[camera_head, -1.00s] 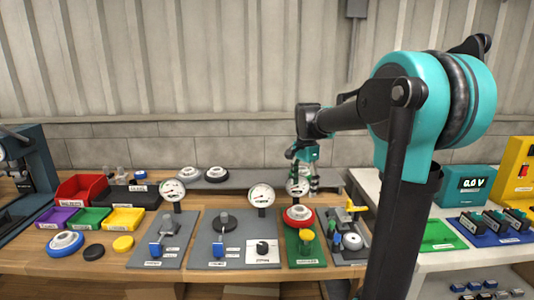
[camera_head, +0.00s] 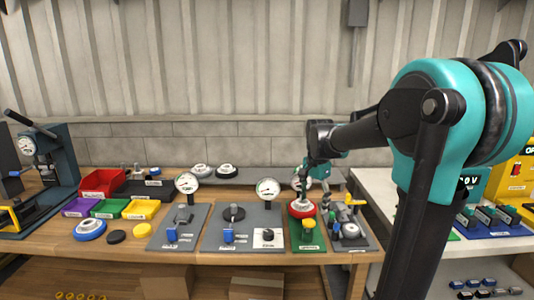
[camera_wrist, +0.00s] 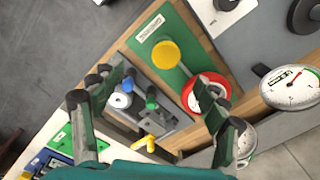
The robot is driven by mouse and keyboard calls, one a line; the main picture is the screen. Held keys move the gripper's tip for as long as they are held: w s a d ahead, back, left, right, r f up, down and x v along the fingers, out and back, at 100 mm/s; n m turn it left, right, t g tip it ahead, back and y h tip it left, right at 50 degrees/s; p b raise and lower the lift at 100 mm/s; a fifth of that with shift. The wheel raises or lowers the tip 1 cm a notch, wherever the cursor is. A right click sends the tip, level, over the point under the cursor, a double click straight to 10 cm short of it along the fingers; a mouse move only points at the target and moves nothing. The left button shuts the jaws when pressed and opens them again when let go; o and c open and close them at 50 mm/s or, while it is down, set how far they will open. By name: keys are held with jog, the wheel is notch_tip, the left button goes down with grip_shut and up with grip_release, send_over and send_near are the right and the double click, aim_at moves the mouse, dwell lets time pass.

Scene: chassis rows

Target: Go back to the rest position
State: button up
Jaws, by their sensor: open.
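My gripper (camera_head: 322,186) hangs over the right end of the wooden bench, near the green board and the small grey board beside it. In the wrist view its two fingers (camera_wrist: 165,88) are spread apart with nothing between them. Below them lies the green board (camera_wrist: 186,62) with a yellow knob (camera_wrist: 166,54) and a red-rimmed round part (camera_wrist: 205,96). The grey board (camera_wrist: 172,122) carries a blue knob, a green knob and a yellow lever (camera_wrist: 148,141). In the head view the gripper partly overlaps these fittings; its exact height is unclear.
Dial gauges (camera_head: 187,184) stand upright behind the grey panels (camera_head: 180,228). Coloured bins (camera_head: 103,182) and a dark press (camera_head: 50,160) are at the left. A white table (camera_head: 378,182) with instruments adjoins on the right. Air above the bench is clear.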

jog(key=s+d+f+n+t, duration=0.3)
jog(key=s+f+n, duration=0.7)
jog(key=s+f, duration=0.6)
jog(key=s, duration=0.3)
jog(key=shift+s+d+f+n+t, duration=0.2)
jog(key=shift+s+n+t, duration=0.1)
jog(key=shift+n, duration=0.1)
